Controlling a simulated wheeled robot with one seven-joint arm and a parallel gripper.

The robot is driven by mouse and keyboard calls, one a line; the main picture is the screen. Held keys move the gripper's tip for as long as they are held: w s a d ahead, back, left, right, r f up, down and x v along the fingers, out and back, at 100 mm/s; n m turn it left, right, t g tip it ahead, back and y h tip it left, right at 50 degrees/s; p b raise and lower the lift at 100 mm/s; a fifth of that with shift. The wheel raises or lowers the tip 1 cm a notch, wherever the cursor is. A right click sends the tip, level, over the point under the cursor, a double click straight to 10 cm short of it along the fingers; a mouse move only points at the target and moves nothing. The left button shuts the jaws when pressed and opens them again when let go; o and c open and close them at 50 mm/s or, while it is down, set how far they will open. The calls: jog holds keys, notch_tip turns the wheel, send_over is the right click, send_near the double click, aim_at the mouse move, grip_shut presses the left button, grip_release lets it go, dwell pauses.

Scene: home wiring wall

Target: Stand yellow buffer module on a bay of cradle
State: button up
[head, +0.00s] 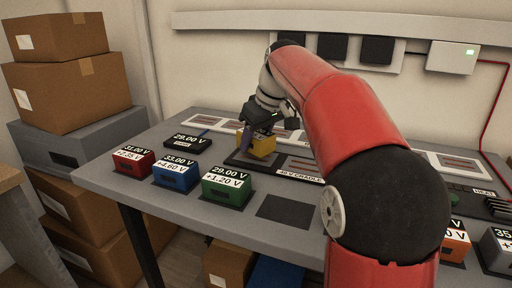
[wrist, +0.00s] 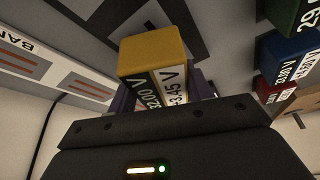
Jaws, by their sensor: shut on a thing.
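The yellow buffer module (head: 263,147) is held in my gripper (head: 258,140), whose fingers are partly hidden by my wrist. In the wrist view the yellow module (wrist: 152,52) is between the dark fingers of my gripper (wrist: 165,95), with its black and white number labels facing the camera. The cradle (head: 236,160) is a dark flat plate with a "40 V CRADLE" label on its front edge. The module is over or just behind the left part of the cradle; I cannot tell if it touches. My arm hides the cradle's right end.
Red (head: 133,159), blue (head: 176,172) and green (head: 226,186) modules stand at the table's left front, with a black module (head: 188,143) behind. A dark square (head: 286,209) marks the table front. White slotted panels (head: 461,165) lie behind. Orange and grey modules stand at right.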

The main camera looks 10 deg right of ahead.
jog(key=shift+f, duration=0.9)
jog(key=shift+f, duration=0.15)
jog(key=o, duration=1.1)
jog(key=shift+r, duration=0.3)
jog(key=p+v, duration=0.2)
jog(key=v, duration=0.9)
jog(key=shift+s+d+r, duration=0.1)
jog(key=shift+s+r, duration=0.05)
jog(key=shift+r, duration=0.15)
